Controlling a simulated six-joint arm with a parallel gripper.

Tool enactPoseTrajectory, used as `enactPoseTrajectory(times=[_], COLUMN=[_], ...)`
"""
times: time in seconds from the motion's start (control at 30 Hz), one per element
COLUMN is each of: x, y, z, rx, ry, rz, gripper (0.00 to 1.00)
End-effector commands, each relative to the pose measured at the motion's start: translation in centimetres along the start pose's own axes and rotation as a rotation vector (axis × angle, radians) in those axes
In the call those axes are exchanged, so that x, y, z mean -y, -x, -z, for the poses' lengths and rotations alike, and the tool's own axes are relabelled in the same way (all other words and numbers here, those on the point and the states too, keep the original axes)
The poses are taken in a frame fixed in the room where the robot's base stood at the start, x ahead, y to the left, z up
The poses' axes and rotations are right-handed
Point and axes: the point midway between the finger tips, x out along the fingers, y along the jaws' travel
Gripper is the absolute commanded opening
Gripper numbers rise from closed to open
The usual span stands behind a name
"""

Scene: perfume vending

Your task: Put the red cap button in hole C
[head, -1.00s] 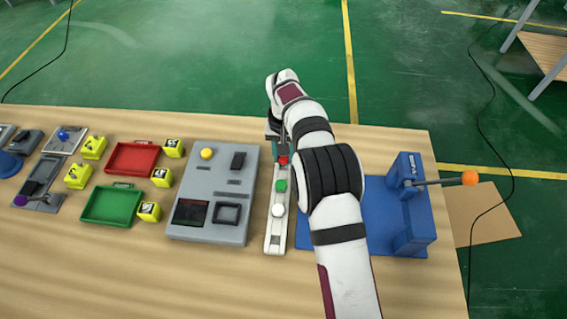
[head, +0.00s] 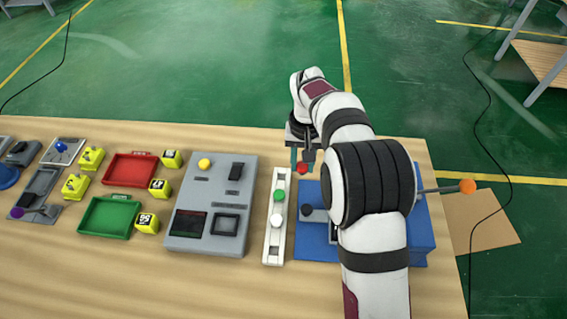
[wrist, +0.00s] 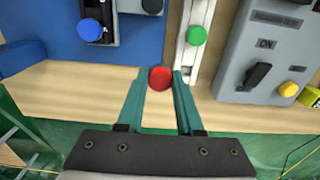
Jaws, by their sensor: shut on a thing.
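My gripper (head: 301,163) is shut on the red cap button (head: 302,169), held beyond the far end of the blue panel (head: 316,252). In the wrist view the red cap (wrist: 160,78) sits between the teal fingertips of my gripper (wrist: 160,74). A white strip holder (head: 272,250) stands left of the panel, with a green cap (head: 279,195) and a white cap (head: 277,220) on it. A blue cap (wrist: 90,29) sits on a dark part on the blue panel. I cannot make out any hole marked C; my arm hides much of the panel.
A grey control box (head: 212,170) stands left of the strip. Further left are a red tray (head: 131,169), a green tray (head: 107,217) and several yellow blocks. A lever with an orange ball (head: 467,186) sticks out right of the blue unit. The front of the table is clear.

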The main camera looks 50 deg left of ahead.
Motion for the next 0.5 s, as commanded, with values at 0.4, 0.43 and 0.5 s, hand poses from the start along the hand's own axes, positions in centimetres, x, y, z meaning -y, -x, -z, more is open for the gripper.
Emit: enactPoseTrajectory(times=[0.4,0.43,0.5], x=[-10.1,-10.2,-10.3], y=[3.0,2.9,2.5], z=[-11.6,-11.9,-12.2], rx=[-0.005,-0.003,-0.002], ry=[-0.004,-0.004,-0.003], rz=[0.001,0.001,0.001], gripper=[0.00,0.00,0.00])
